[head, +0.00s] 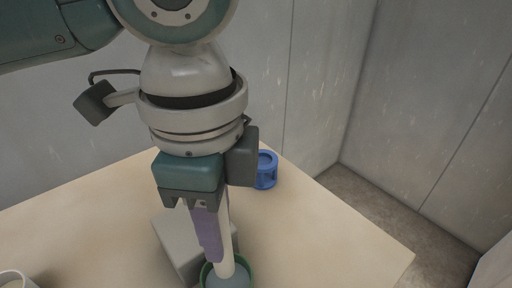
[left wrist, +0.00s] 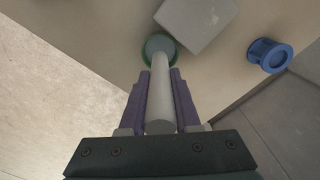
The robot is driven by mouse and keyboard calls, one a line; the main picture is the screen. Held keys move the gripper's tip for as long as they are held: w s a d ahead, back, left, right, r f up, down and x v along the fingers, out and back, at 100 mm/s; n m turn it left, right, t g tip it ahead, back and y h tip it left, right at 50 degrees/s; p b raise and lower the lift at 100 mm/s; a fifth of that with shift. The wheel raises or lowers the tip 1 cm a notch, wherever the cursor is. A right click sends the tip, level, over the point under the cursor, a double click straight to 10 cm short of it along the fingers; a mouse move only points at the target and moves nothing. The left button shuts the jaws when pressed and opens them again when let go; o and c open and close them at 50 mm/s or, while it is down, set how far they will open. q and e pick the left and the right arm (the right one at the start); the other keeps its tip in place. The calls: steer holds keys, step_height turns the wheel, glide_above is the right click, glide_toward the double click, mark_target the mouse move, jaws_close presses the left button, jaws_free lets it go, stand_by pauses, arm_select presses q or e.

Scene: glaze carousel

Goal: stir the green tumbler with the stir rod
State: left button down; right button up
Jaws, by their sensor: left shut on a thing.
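My left gripper (head: 214,240) points down and is shut on the stir rod (head: 227,235), a pale, thick straight rod between its purple fingers. The rod also shows in the left wrist view (left wrist: 160,100). The green tumbler (head: 207,274) is at the bottom edge of the head view, partly cut off, with a grey surface inside its green rim. The rod's lower end appears inside the tumbler's mouth; its depth is hidden. In the left wrist view the tumbler (left wrist: 146,50) lies straight beyond the fingertips. My right gripper is not in view.
A grey block (head: 173,243) stands close beside the tumbler. A blue open-framed cylinder (head: 266,171) stands near the table's far edge. A pale cup (head: 14,279) is at the bottom left. The table (head: 335,240) is bare to the right; grey walls rise behind.

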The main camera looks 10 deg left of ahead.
arm_select(q)
steer(key=shift+f+b, duration=0.35)
steer(key=shift+f, duration=0.55)
steer(key=shift+f+b, duration=0.6)
steer(key=shift+f, duration=1.1)
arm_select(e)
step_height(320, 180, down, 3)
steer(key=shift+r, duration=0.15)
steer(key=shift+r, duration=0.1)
